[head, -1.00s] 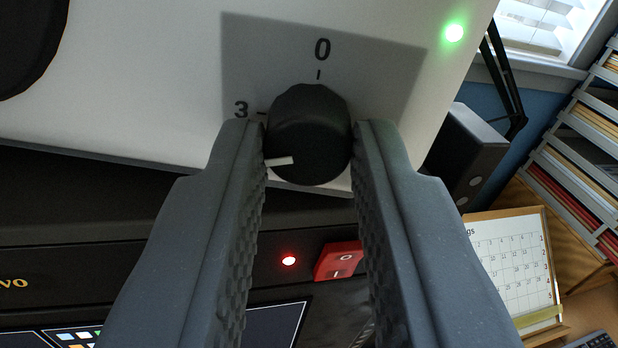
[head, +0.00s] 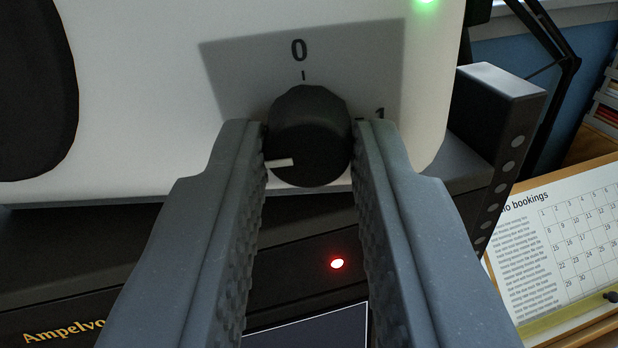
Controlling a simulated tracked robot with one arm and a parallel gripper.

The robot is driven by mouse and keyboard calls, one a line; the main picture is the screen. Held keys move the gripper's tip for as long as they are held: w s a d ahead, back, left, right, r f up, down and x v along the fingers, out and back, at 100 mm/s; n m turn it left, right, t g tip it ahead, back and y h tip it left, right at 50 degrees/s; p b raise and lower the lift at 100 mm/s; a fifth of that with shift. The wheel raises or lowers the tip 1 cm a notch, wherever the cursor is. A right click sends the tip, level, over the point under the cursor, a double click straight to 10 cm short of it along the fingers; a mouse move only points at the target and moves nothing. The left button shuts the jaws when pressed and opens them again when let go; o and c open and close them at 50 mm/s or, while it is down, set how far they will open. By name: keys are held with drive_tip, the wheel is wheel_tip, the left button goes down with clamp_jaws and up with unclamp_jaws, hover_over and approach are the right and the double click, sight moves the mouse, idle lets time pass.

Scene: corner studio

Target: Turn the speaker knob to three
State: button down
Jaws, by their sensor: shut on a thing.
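The black speaker knob (head: 309,135) is on the white speaker front (head: 140,90), in the middle of the head view. My gripper (head: 310,150) is shut on the knob, one finger on each side. No 3 shows; the left finger covers the panel left of the knob.
A dark amplifier (head: 150,270) with a red lamp (head: 337,263) is below the speaker. A dark box (head: 500,110) stands at the right, with a bookings calendar (head: 580,235) below it. A green lamp (head: 426,2) is at the speaker's top right.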

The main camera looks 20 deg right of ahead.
drive_tip(key=shift+a, duration=0.1)
drive_tip(key=c, duration=1.2)
unclamp_jaws()
drive_tip(key=shift+w+f, duration=0.1)
drive_tip(key=shift+w, duration=0.05)
drive_tip(key=shift+c, duration=0.2)
drive_tip(key=shift+s, duration=0.2)
drive_tip(key=shift+s, duration=0.15)
drive_tip(key=b+v, duration=0.8)
drive_tip(key=v, duration=0.5)
drive_tip(key=shift+a, duration=0.15)
